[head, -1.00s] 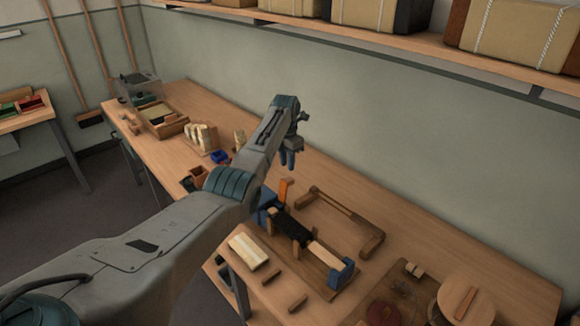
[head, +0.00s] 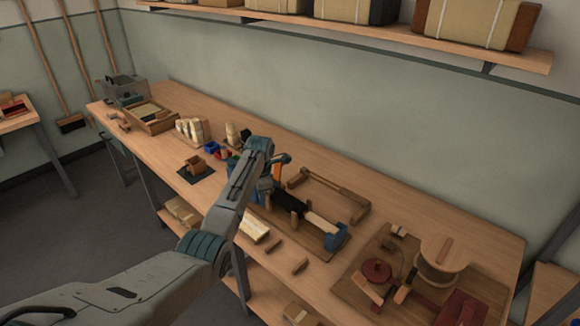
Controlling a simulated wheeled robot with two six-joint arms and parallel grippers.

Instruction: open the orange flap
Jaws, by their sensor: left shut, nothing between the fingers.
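My left gripper (head: 270,172) is shut and empty, just left of the flap in the head view. I cannot tell whether the fingers touch the flap. My right gripper is not in view.
A wooden frame with a bar (head: 330,193) lies behind the fixture. A cream block (head: 254,229) and small wood pieces lie in front. A board with a red disc (head: 377,271) is at the right.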

